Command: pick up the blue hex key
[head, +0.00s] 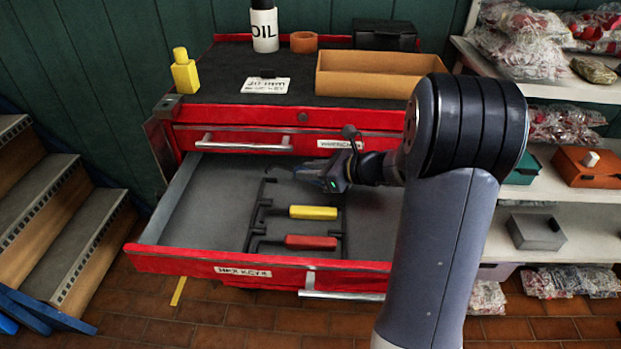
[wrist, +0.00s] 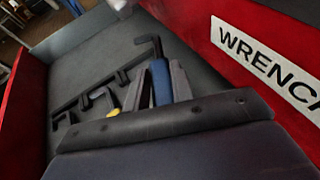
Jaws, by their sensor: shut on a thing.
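The blue hex key (wrist: 161,80) shows in the wrist view, with a blue sleeve and a dark bent end. My gripper (wrist: 165,85) is shut on it at the sleeve; the fingers stand on both sides. In the head view my gripper (head: 325,176) is over the back of the open drawer, and the blue sleeve is mostly hidden by it. Whether the key is clear of its rack (head: 255,215) I cannot tell. A yellow hex key (head: 313,212) and a red hex key (head: 310,242) lie in the rack in front of my gripper.
The open drawer (head: 190,215) has a red front labelled for hex keys. A shut drawer labelled for wrenches (head: 338,144) is just above and behind my gripper. A cardboard tray (head: 370,82) and an oil bottle (head: 264,28) stand on the cabinet top. The drawer's left floor is bare.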

